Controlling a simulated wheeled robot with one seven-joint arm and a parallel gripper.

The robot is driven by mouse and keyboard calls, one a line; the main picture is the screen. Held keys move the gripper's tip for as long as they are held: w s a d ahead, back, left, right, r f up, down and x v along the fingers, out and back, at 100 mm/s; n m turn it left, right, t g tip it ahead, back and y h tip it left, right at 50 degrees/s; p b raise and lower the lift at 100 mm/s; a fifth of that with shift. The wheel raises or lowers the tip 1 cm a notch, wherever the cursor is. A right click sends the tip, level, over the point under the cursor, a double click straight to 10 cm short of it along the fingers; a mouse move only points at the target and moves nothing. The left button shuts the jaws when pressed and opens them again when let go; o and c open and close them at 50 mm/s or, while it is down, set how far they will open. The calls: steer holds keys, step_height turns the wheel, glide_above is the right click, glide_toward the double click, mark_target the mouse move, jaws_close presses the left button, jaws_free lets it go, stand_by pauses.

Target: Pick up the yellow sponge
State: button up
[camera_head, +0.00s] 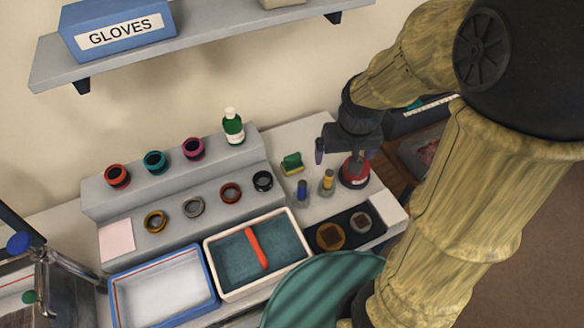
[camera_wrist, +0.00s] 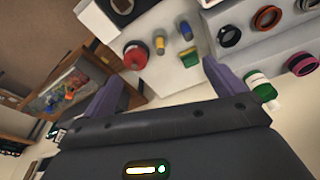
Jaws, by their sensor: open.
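The sponge (camera_head: 292,163), green with yellow, lies on the light worktop to the right of the stepped grey stand. It also shows in the wrist view (camera_wrist: 189,57), between the directions of my two fingers and nearer the right one. My gripper (camera_head: 337,159) is open and empty, with purple fingers apart. It is above the worktop, to the right of the sponge in the head view, and does not touch it. Its fingers also show in the wrist view (camera_wrist: 162,74).
A red-topped round container (camera_head: 354,172), a yellow-topped bottle (camera_head: 327,182) and a blue-topped one (camera_head: 302,190) stand near the sponge. A green bottle (camera_head: 233,127) stands on the stand's upper step, among lens rings. A white-rimmed tray (camera_head: 219,286) is in front.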

steer(key=w+a+f+n+g+b, duration=0.1)
steer(key=w+a+f+b, duration=0.25)
steer(key=w, duration=0.25)
steer(key=w+a+f+n+b, duration=0.1)
steer(key=w+a+f+b, duration=0.1)
steer(key=w+f+b, duration=0.4)
steer(key=n+g+b, duration=0.1)
steer(key=n+b, duration=0.1)
steer(key=b, duration=0.2)
glide_above(291, 156)
step_height(291, 156, down, 6)
steer(key=shift+f, duration=0.1)
step_height(291, 156, down, 12)
steer(key=shift+p, duration=0.6)
steer(key=f, duration=0.3)
steer(key=f+p, duration=0.1)
steer(key=f, duration=0.1)
steer(key=shift+d+f, duration=0.1)
steer(key=shift+d, duration=0.15)
